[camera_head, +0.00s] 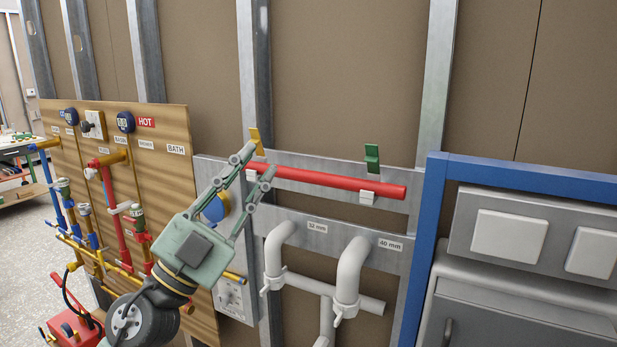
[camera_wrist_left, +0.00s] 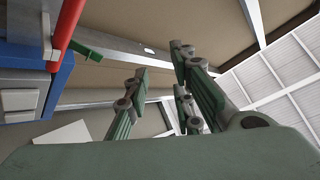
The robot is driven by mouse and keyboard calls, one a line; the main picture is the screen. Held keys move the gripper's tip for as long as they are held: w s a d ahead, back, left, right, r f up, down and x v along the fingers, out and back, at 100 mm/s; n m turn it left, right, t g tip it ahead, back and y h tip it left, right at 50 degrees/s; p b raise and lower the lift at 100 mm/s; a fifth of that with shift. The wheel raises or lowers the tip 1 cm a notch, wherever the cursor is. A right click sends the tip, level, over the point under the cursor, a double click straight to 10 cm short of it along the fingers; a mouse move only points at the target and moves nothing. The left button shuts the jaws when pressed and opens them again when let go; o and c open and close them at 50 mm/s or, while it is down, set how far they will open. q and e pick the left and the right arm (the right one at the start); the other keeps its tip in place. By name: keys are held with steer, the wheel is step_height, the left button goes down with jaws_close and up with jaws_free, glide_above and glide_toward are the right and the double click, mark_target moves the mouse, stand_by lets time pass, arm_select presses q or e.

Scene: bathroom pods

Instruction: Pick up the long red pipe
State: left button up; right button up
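The long red pipe (camera_head: 330,181) lies nearly level across the grey metal rail on the wall. It sits at a white clip (camera_head: 367,196), with a green clip (camera_head: 372,158) above it. My left gripper (camera_head: 257,162) is open and empty, its fingertips by the pipe's left end. I cannot tell whether they touch it. In the left wrist view, the pipe (camera_wrist_left: 68,25) runs along the upper left, outside the open fingers (camera_wrist_left: 160,72). A green clip (camera_wrist_left: 87,54) shows beside it. My right gripper is in neither view.
White waste pipes (camera_head: 349,272) stand below the rail, with labels reading 32 mm and 40 mm. A blue frame (camera_head: 425,240) and a grey cabinet (camera_head: 520,310) are at the right. A wooden board (camera_head: 165,135) with coloured pipework and valves is at the left.

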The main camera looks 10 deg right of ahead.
arm_select(q)
steer(key=w+d+f+m+g+y, duration=0.1)
steer(key=w+d+m+g+y, duration=0.3)
steer(key=d+m+g, duration=0.45)
steer(key=w+a+r+n+t+y, duration=0.1)
steer(key=w+a+n+t+y, duration=0.35)
steer(key=a+y, duration=0.6)
steer(key=w+d+f+g+p, duration=0.1)
steer(key=w+d+f+p, duration=0.2)
steer(key=w, duration=0.3)
steer(key=shift+w+d+f+g+p, duration=0.2)
steer(key=shift+d+f+g+p, duration=0.2)
steer(key=shift+p, duration=0.4)
steer(key=shift+a, duration=0.1)
jaws_close()
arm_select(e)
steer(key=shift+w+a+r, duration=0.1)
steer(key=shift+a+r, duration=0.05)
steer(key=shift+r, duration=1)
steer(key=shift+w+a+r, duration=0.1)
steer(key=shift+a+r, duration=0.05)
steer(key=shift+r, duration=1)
